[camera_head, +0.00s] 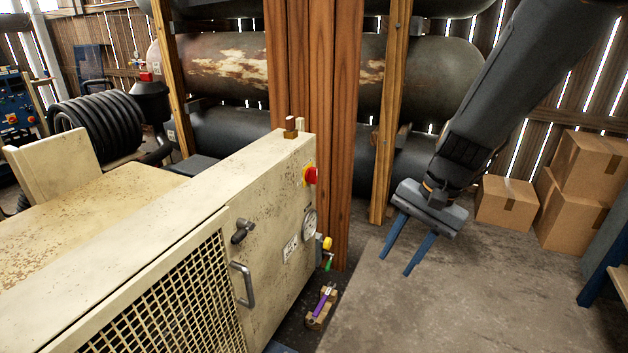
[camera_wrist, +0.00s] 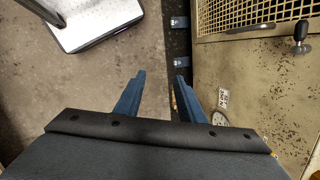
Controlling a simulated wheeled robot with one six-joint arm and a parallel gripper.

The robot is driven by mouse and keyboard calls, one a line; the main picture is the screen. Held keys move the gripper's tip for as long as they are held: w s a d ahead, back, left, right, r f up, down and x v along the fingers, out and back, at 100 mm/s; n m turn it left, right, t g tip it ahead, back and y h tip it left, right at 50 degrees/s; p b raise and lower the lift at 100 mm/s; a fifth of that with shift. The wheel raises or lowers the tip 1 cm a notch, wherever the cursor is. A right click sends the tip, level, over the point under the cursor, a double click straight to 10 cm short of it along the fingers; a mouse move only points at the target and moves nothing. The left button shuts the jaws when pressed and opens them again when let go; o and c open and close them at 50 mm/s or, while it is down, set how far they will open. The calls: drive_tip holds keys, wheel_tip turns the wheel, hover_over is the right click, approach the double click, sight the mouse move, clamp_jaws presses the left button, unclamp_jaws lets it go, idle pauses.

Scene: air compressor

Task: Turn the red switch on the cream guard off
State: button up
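The cream guard (camera_head: 272,225) is a rust-speckled metal housing at the left and centre of the head view. The red switch (camera_head: 311,176) is a red knob on a yellow base, high on the guard's right face near its far end. My gripper (camera_head: 395,266) is open and empty, its two blue fingers pointing down, to the right of the guard and apart from it. In the wrist view the fingers (camera_wrist: 159,77) are spread over the floor beside the guard (camera_wrist: 262,85). I cannot make out the red switch in the wrist view.
A black lever (camera_head: 242,231), a grey handle (camera_head: 242,284) and a gauge (camera_head: 309,224) sit on the guard's face. Wooden posts (camera_head: 335,130) stand behind it. Cardboard boxes (camera_head: 507,202) are at the right. The concrete floor (camera_head: 440,310) under my gripper is clear.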

drive_tip(key=w+a+f+m+y+b, duration=0.2)
drive_tip(key=w+a, duration=0.1)
drive_tip(key=w, duration=0.3)
drive_tip(key=w+a+f+m+y+b, duration=0.1)
drive_tip(key=w+a+f+m+b, duration=0.15)
drive_tip(key=w, duration=0.35)
drive_tip(key=m+t+y+b, duration=0.7)
drive_tip(key=m+y+b, duration=0.3)
drive_tip(key=m, duration=0.1)
approach(317, 170)
drive_tip(key=a, duration=0.2)
drive_tip(key=shift+w+b+x, duration=0.15)
drive_tip(key=shift+b+x, duration=0.1)
drive_tip(key=shift+x, duration=1.55)
drive_tip(key=shift+w+b+x, duration=0.1)
drive_tip(key=shift+b+x, duration=0.1)
drive_tip(key=shift+x, duration=1.55)
drive_tip(key=shift+d, duration=0.1)
clamp_jaws()
